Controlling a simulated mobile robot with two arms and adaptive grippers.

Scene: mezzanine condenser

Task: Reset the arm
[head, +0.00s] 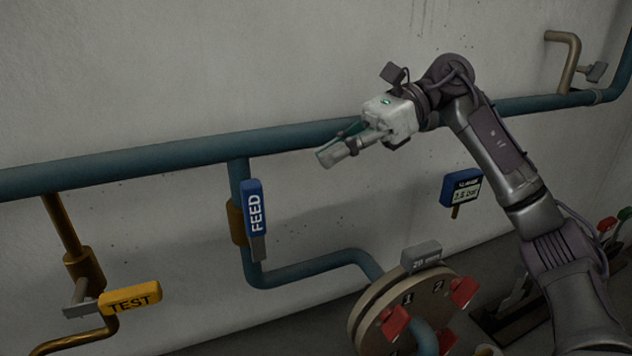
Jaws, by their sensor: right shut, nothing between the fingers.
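My right gripper (329,156) is in the upper middle of the head view, on an arm that comes in from the right. Its fingers are shut with nothing between them and point left and a little down. It is raised in front of the blue pipe, above and right of the blue FEED handle (254,208). I cannot tell its exact distance from the pipe. My left gripper is not in view.
A blue pipe (150,161) runs along the wall. A yellow TEST handle (130,299) is at lower left. A round flange (372,318) with red tabs (394,322) stands below. A blue tag (461,187) hangs right of centre. The wall's upper left is clear.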

